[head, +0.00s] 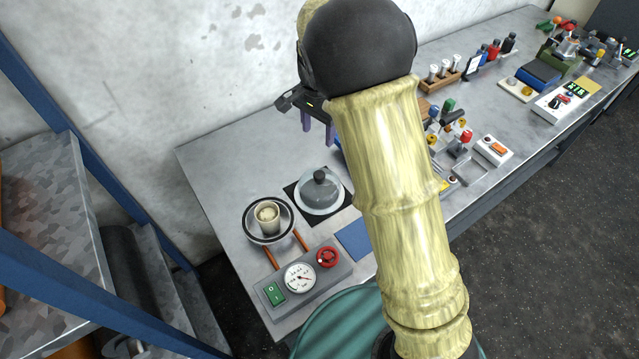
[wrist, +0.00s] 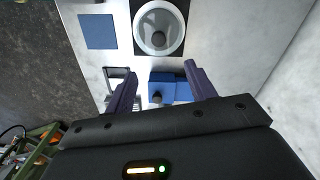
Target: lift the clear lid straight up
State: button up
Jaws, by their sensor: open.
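The clear lid (head: 320,193) is a round dome with a dark knob, resting on a black square mat (head: 291,189) on the grey bench. The lid also shows near the top of the wrist view (wrist: 147,42). What is under it is hard to make out. My gripper (head: 318,135) is above the bench, in the picture higher than the lid and apart from it. Its two purple fingers are spread with nothing between them; in the wrist view the gripper (wrist: 160,74) sits below the lid in the picture.
Left of the lid, a cup (head: 267,220) stands inside a ringed dish. A grey box (head: 318,274) with a gauge, green switch and red knob is at the front. A blue mat (head: 352,240) lies nearby. A blue block with a black knob (wrist: 170,90) is near my fingers. A wall bounds the back.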

jog(key=p, duration=0.3)
send_near(319, 174)
notch_tip(319, 174, down, 5)
jog(key=shift+a+f, duration=0.1)
jog(key=shift+f, duration=0.05)
jog(key=shift+s+f+p, duration=0.1)
jog(key=shift+f+p, duration=0.25)
jog(key=shift+f, duration=0.1)
jog(key=shift+f+p, duration=0.8)
jog(key=shift+f, duration=1.3)
jog(key=shift+c, duration=0.4)
grip_shut()
